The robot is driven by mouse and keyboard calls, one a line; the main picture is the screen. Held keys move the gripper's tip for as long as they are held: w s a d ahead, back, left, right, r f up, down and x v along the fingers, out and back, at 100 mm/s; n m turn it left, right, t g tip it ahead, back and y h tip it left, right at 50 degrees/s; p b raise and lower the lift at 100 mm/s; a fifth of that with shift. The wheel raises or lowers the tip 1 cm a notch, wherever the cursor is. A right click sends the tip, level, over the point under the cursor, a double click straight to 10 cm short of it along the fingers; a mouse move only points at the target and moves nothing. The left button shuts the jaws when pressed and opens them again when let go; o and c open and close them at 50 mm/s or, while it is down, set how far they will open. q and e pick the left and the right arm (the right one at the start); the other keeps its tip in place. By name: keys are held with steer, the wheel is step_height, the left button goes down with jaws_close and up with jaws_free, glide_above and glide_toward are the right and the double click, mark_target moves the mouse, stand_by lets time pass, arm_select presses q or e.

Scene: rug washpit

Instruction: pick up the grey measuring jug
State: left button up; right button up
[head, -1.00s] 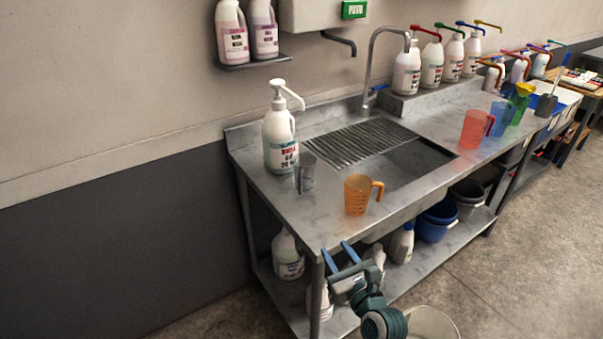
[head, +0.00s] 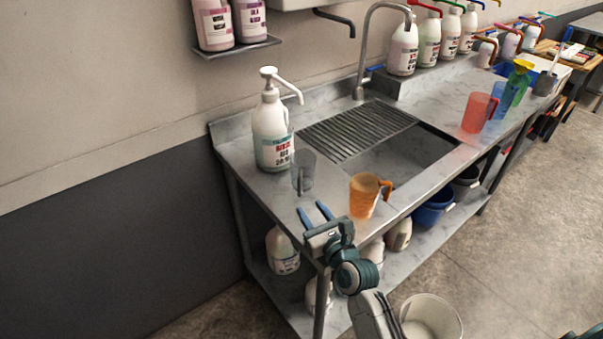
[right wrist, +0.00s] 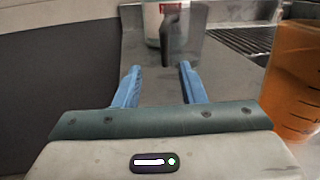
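The grey measuring jug (head: 304,172) is translucent and stands upright near the left end of the steel counter, just in front of the white pump bottle. In the right wrist view the jug (right wrist: 183,40) is ahead of the fingers, with its dark handle facing the camera. My right gripper (head: 315,212) is open and empty over the counter's front left part, short of the jug. Its blue fingers (right wrist: 160,85) show apart in the right wrist view. My left gripper is not in view.
An orange jug (head: 364,196) stands close on the right of my right gripper and also shows in the right wrist view (right wrist: 296,75). The white pump bottle (head: 271,135) is behind the grey jug. A sink (head: 405,158) and red jug (head: 474,113) lie further right.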

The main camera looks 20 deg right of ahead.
mark_target(301, 191)
steer(key=w, duration=0.7)
steer(key=shift+a+f+p, duration=0.1)
steer(key=shift+a+p, duration=0.05)
steer(key=shift+p, duration=0.25)
steer(key=shift+s, duration=0.1)
jaws_close()
